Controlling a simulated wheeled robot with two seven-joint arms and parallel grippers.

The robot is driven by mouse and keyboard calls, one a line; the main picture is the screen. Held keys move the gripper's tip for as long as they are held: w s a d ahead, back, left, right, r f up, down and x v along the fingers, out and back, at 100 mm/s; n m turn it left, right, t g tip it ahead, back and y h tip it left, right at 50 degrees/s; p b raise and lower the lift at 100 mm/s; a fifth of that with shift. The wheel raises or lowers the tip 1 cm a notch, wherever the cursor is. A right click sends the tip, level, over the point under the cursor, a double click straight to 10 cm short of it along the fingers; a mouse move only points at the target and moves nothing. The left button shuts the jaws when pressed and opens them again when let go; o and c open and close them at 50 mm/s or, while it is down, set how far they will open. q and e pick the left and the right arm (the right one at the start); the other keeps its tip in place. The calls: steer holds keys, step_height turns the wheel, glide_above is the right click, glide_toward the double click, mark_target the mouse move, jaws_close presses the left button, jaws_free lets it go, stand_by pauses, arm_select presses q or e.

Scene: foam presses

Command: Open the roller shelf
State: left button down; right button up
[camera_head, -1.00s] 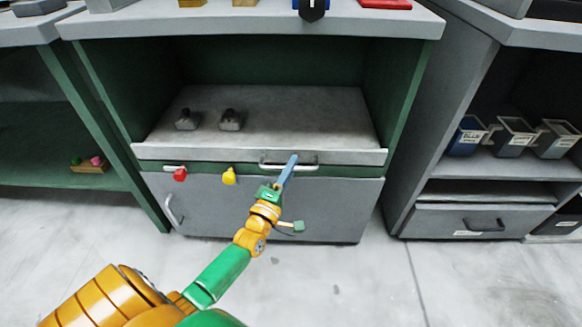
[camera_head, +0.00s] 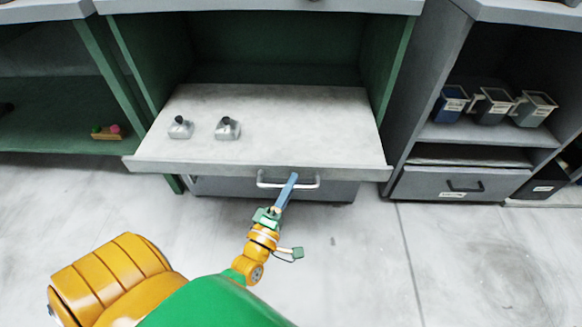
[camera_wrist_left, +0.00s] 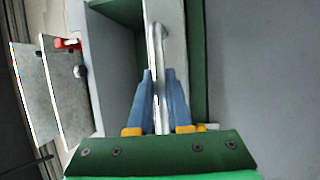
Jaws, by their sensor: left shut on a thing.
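The roller shelf (camera_head: 280,130) is a grey slab pulled out of the green and grey cabinet, jutting well past the cabinet front. Its silver bar handle (camera_head: 308,183) is on the front, below the slab's lip. My left gripper (camera_head: 291,179) has its blue fingers at this handle. In the left wrist view, the two blue fingers (camera_wrist_left: 161,95) close around the silver bar (camera_wrist_left: 155,45) from both sides. Two small grey pieces with dark knobs, one left (camera_head: 180,127) and one right (camera_head: 227,128), stand on the shelf. My right gripper is not in view.
A grey drawer front (camera_head: 330,190) shows under the shelf. The right cabinet holds several small bins (camera_head: 492,106) above a drawer (camera_head: 450,186). At left, a small tray with coloured bits (camera_head: 107,136) lies on a green shelf. The floor (camera_head: 350,260) in front is clear.

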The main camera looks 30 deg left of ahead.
arm_select(q)
steer(key=s+d+p, duration=0.1)
steer(key=s+d, duration=0.2)
steer(key=s, duration=0.2)
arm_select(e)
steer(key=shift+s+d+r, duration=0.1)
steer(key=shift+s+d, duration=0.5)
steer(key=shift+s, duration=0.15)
arm_select(q)
steer(key=shift+d, duration=0.1)
steer(key=c, duration=0.8)
jaws_free()
steer(key=shift+c, duration=0.2)
steer(key=shift+s, duration=0.1)
steer(key=v, duration=0.7)
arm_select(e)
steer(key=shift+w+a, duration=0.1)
